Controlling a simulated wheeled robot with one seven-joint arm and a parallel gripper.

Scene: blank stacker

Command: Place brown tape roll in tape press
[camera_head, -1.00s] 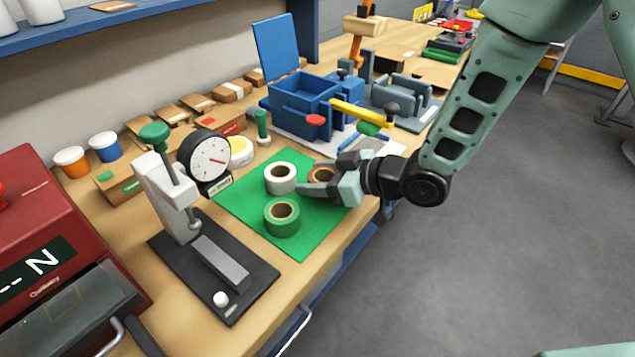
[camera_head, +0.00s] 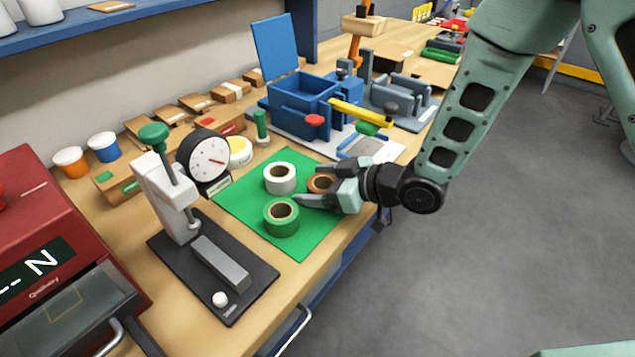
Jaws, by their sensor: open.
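The brown tape roll (camera_head: 319,182) lies flat on the green mat (camera_head: 305,228), at its right side. My gripper (camera_head: 309,184) is open, coming from the right, with one finger behind the roll and one in front of it. The fingers partly hide the roll; I cannot tell whether they touch it. A white roll (camera_head: 280,179) and a green roll (camera_head: 281,219) lie close to the left. A press-like stand with a dial (camera_head: 204,160) and green knob is on a black base at the left. I cannot tell for sure that this is the tape press.
A blue open-lidded box (camera_head: 300,98) and a yellow-handled fixture (camera_head: 360,115) stand behind the mat. A red machine (camera_head: 55,235) is at the far left. Cups and small cardboard boxes line the wall. The mat's front part is clear, near the table edge.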

